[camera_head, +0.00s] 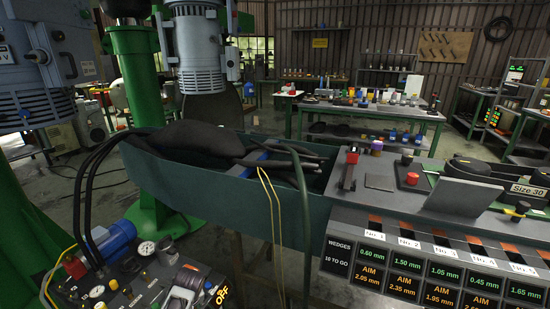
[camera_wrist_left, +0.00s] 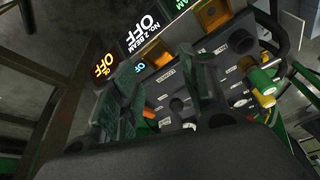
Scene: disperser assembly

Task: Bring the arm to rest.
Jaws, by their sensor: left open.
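My left gripper (camera_wrist_left: 165,92) shows in the left wrist view, with its two dark ridged fingers spread apart and nothing between them. Beyond the fingertips is a dark control panel (camera_wrist_left: 180,124) with knobs and labels. I cannot tell if the fingers touch it. My right gripper is in neither view.
A panel with gauges (camera_head: 147,248) and a blue motor (camera_head: 115,242) stands at lower left in the head view. A dark green trough (camera_head: 250,196) crosses the middle. A grey bench with wedge displays (camera_head: 375,255) fills the right. Black hoses (camera_head: 82,190) hang at left.

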